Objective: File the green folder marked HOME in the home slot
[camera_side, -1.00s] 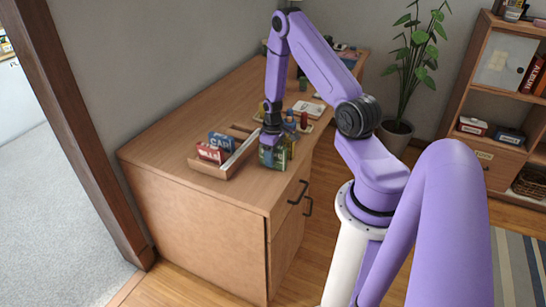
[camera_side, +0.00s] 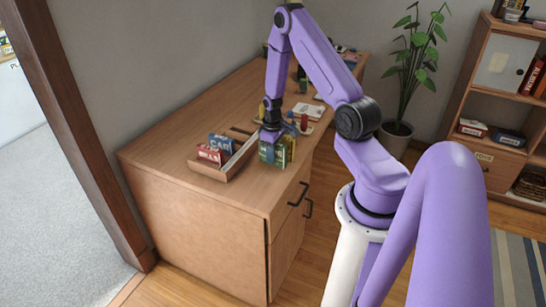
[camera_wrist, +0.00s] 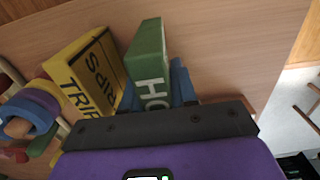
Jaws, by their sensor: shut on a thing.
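The green folder (camera_side: 266,153) stands upright near the front edge of the desk. In the wrist view the green folder (camera_wrist: 148,50) shows the letters "HO"; the rest of its word is hidden by my gripper. My gripper (camera_side: 271,137) points down and is shut on its upper part, with blue fingers beside it in the wrist view. The wooden sorter (camera_side: 236,162) lies to the left on the desk. It holds a red folder (camera_side: 209,154) and a blue folder (camera_side: 221,142). I cannot make out a home slot label.
A yellow folder (camera_wrist: 88,72) marked TRIPS stands right beside the green one. Small coloured items (camera_wrist: 33,115) lie near it. The desk top (camera_side: 165,150) is bare left of the sorter. A plant (camera_side: 415,50) stands beyond the desk.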

